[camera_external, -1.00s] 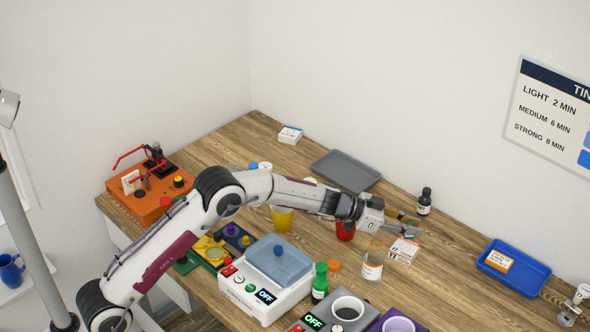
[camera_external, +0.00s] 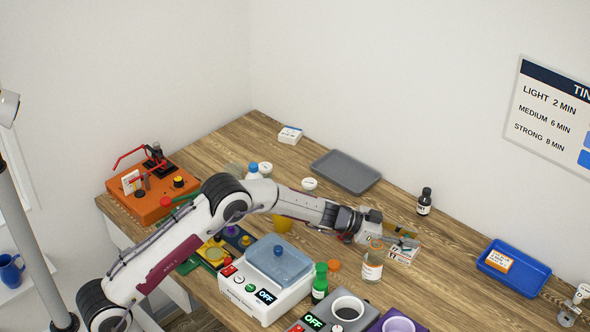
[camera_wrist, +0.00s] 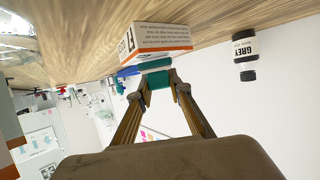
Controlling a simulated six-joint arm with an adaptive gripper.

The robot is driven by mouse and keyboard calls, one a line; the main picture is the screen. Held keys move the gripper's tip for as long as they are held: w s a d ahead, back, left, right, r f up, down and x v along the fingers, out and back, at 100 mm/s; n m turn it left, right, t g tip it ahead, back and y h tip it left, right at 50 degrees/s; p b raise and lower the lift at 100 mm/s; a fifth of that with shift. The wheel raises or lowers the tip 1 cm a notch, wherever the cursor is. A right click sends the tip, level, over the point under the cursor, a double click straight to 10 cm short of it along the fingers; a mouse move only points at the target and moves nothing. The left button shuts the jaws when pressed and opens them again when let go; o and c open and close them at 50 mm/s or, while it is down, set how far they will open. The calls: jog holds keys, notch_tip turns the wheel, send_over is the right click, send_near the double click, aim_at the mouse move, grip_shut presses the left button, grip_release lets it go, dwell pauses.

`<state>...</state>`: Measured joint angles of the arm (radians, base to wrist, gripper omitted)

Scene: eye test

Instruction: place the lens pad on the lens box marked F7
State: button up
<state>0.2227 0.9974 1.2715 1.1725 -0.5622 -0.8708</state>
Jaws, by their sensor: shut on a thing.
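My gripper (camera_external: 408,240) is low at the white-and-orange box (camera_external: 402,255), its fingers over the box's far side. In the wrist view my gripper (camera_wrist: 158,82) is shut on a small teal piece, which looks like the lens pad (camera_wrist: 158,79). This view is upside down, and the box (camera_wrist: 157,37) is right beside the pad, with printed text on one side. Its end mark is too slanted to read surely. I cannot tell whether pad and box touch. Another white box (camera_external: 290,135) stands at the back, and an orange-and-white one (camera_external: 499,261) lies in the blue tray (camera_external: 520,281).
A dark bottle (camera_external: 424,202), labelled GREY in the wrist view (camera_wrist: 244,52), stands behind. A grey tray (camera_external: 345,171) lies at the back. A white heater unit (camera_external: 262,292) and green bottle (camera_external: 320,282) are nearer.

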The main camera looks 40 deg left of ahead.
jog(key=shift+f, duration=0.15)
jog(key=o, duration=0.9)
jog(key=shift+r, duration=0.2)
jog(key=v, duration=1.2)
jog(key=shift+f, duration=0.15)
dwell(0.6)
